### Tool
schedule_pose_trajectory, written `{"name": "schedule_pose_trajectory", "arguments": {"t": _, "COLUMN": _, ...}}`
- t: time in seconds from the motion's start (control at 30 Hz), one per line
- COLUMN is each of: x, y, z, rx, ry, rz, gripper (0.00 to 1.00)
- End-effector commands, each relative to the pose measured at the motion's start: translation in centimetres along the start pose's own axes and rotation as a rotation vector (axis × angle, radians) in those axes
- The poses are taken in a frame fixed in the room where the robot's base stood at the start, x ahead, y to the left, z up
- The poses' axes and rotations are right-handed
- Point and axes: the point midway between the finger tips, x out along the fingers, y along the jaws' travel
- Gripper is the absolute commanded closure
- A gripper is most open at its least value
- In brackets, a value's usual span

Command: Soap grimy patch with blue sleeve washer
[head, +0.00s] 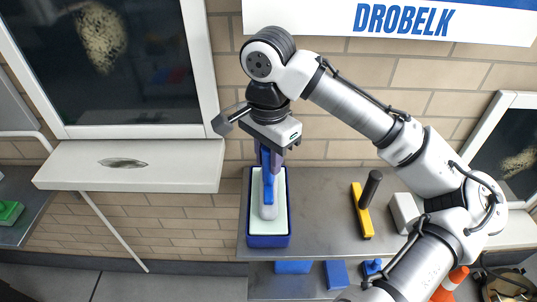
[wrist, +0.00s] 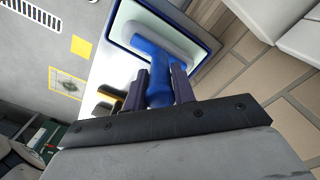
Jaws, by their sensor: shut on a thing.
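My gripper (head: 268,152) is shut on the blue handle of the sleeve washer (head: 268,190). The washer's pale grey sleeve sits inside a blue tub (head: 268,241) with a pale green liquid-like surface; I cannot tell how deep the sleeve is. The wrist view shows the jaws (wrist: 161,88) on either side of the blue handle (wrist: 157,60), with the sleeve beyond in the tub. A grimy patch (head: 100,38), mottled and tan, is on the dark window pane at upper left. Another tan patch (head: 519,162) shows on the window at far right.
A white sill (head: 130,180) juts out below the left window. A yellow tool with a dark handle (head: 361,212) and a white box (head: 405,210) are on the grey ledge right of the tub. Blue items (head: 336,274) lie below. An orange cone (head: 450,284) stands at lower right.

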Motion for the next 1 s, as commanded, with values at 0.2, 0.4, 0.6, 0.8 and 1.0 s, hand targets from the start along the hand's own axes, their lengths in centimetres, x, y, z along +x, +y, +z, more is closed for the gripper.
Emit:
{"name": "schedule_pose_trajectory", "arguments": {"t": 0.2, "x": 0.3, "y": 0.0, "z": 0.0, "rx": 0.0, "ry": 0.0, "rz": 0.0, "gripper": 0.93}}
{"name": "schedule_pose_trajectory", "arguments": {"t": 0.4, "x": 0.5, "y": 0.0, "z": 0.0, "rx": 0.0, "ry": -0.001, "rz": 0.0, "gripper": 0.93}}
{"name": "schedule_pose_trajectory", "arguments": {"t": 0.6, "x": 0.8, "y": 0.0, "z": 0.0, "rx": 0.0, "ry": -0.001, "rz": 0.0, "gripper": 0.93}}
{"name": "schedule_pose_trajectory", "arguments": {"t": 0.8, "x": 1.0, "y": 0.0, "z": 0.0, "rx": 0.0, "ry": -0.001, "rz": 0.0, "gripper": 0.93}}
{"name": "schedule_pose_trajectory", "arguments": {"t": 1.0, "x": 1.3, "y": 0.0, "z": 0.0, "rx": 0.0, "ry": -0.001, "rz": 0.0, "gripper": 0.93}}
